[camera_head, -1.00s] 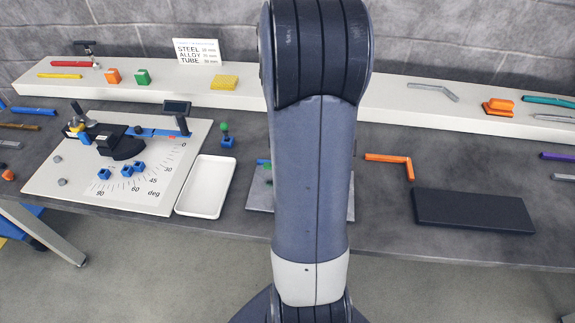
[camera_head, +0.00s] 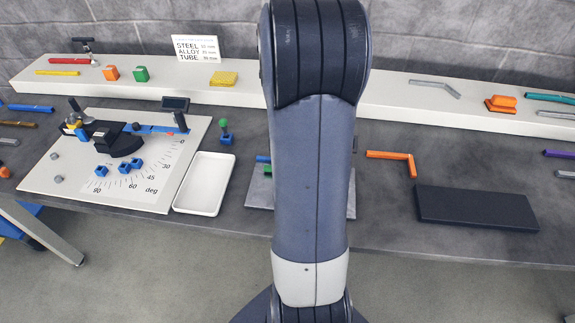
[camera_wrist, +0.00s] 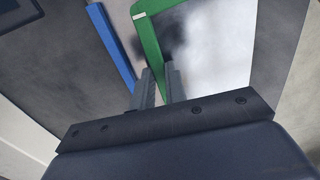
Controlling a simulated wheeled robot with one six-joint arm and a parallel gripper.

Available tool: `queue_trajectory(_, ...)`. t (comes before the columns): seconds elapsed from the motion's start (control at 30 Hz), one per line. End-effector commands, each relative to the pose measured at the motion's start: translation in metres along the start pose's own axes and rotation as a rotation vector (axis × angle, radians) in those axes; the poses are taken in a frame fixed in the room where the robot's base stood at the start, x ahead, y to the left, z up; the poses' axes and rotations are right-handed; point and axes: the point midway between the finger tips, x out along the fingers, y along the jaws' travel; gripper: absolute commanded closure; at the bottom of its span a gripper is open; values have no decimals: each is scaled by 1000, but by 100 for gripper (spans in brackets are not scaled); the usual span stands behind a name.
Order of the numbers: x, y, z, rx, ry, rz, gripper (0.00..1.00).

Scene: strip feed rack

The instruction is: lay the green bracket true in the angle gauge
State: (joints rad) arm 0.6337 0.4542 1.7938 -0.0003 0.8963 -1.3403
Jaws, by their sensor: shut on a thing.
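The green bracket (camera_wrist: 150,38) is a bent bar in the wrist view, with a pale mark near its corner. My gripper (camera_wrist: 157,75) is shut on its near end. The bracket is over or close to a bright plate; I cannot tell if it touches. The angle gauge (camera_head: 60,180) is a white board with a degree scale, a dark pivot block and a blue arm (camera_head: 155,129), at left in the head view. In the head view my arm hides my gripper and most of what lies behind it.
A white tray (camera_head: 204,184) stands right of the gauge. A grey plate (camera_head: 258,193) is partly behind my arm. A blue bar (camera_wrist: 112,48) lies left of the bracket. An orange bracket (camera_head: 393,156) and a dark slab (camera_head: 476,208) are at right. A white shelf (camera_head: 170,90) runs behind.

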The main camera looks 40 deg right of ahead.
Motion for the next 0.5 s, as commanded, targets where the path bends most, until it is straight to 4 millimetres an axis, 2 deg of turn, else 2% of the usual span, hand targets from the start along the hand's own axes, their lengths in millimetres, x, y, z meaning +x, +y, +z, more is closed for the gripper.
queue_trajectory(0.27,8,0,0,0,0,0,100)
queue_trajectory(0.3,7,0,0,0,0,1,85)
queue_trajectory(0.5,7,0,0,0,0,0,69)
